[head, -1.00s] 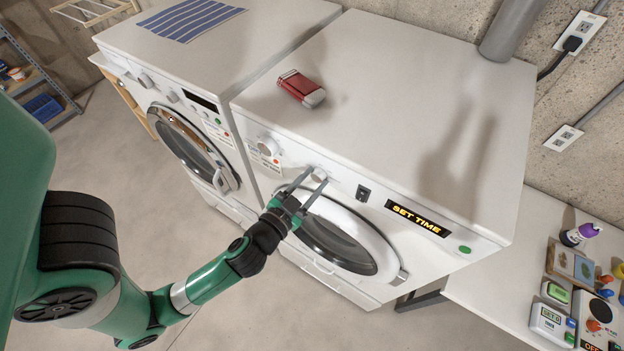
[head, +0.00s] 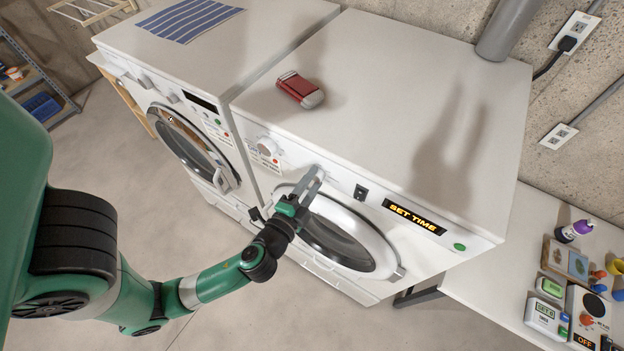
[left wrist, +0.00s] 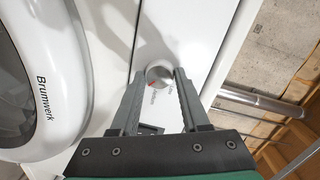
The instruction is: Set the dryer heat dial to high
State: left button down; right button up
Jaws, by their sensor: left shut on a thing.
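The dryer (head: 400,90) is the white machine in the middle of the head view. Its front panel has a round dial at the middle, which my left gripper (head: 312,180) is shut on. In the left wrist view this heat dial (left wrist: 158,74) is a pale knob with a red mark, between the two grey fingers. Small print lies beside it, too blurred to read surely, so I cannot tell its exact setting. Another dial (head: 268,146) sits further left on the panel, clear of the gripper. My right gripper is not in view.
A display (head: 414,216) reads "SET TIME", with a black switch (head: 361,192) and a green button (head: 459,247) nearby. The round door (head: 340,240) is below the panel. A red-and-grey object (head: 300,90) lies on top. A washer (head: 180,75) stands left; a cluttered table (head: 490,280) is right.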

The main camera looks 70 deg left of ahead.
pick_arm(q)
jog(key=shift+m, duration=0.6)
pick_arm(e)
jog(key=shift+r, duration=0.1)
pick_arm(q)
jog(key=shift+c, duration=1.9)
grip_release()
